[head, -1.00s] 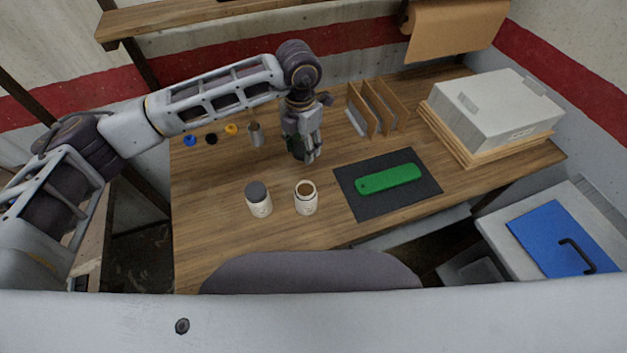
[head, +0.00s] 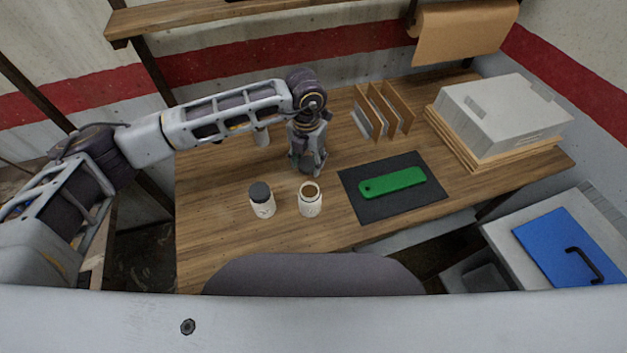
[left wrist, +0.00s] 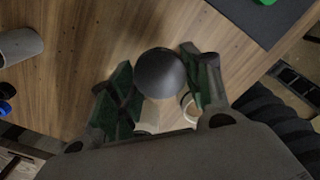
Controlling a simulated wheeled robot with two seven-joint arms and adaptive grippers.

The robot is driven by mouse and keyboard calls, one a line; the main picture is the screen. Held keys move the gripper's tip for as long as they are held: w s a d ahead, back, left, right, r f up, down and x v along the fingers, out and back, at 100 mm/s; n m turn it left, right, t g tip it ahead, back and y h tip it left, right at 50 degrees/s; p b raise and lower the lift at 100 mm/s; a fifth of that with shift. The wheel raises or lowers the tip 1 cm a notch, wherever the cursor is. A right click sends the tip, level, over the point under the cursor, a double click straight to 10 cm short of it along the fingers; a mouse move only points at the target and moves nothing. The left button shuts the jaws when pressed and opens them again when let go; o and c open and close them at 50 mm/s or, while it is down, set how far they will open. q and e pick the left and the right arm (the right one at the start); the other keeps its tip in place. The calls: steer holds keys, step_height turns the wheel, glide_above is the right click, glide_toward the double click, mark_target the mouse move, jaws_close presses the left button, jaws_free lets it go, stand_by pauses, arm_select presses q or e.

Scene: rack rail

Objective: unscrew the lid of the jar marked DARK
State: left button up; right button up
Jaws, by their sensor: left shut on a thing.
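Two cream jars stand on the wooden table. The left jar (head: 262,204) wears a dark grey lid (head: 260,191). The right jar (head: 310,201) is open at the top and shows brown contents. Their markings are too small to read. My left gripper (head: 309,166) is above the table, behind the open jar and apart from both jars. In the left wrist view a round dark lid (left wrist: 160,73) sits between its fingers, which are shut on it. Beyond the lid, part of a cream jar (left wrist: 148,118) and the open jar's rim (left wrist: 188,105) show. My right gripper is not in view.
A dark mat (head: 375,208) with a green bar (head: 392,183) lies right of the jars. Upright dividers (head: 383,110) and a grey box (head: 502,115) stand farther back. A grey cup (left wrist: 20,45) and a blue piece (left wrist: 5,91) are at the wrist view's left. The table front is clear.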

arm_select(q)
steer(key=p, duration=0.1)
glide_above(308, 179)
steer(key=s, duration=0.2)
steer(key=shift+s+d+f, duration=0.1)
steer(key=shift+f, duration=2.75)
steer(key=shift+f+p, duration=0.4)
steer(key=shift+f, duration=1.45)
steer(key=shift+f, duration=0.15)
steer(key=o, duration=1.1)
step_height(308, 179, up, 12)
steer(key=b, duration=0.2)
steer(key=shift+b, duration=0.3)
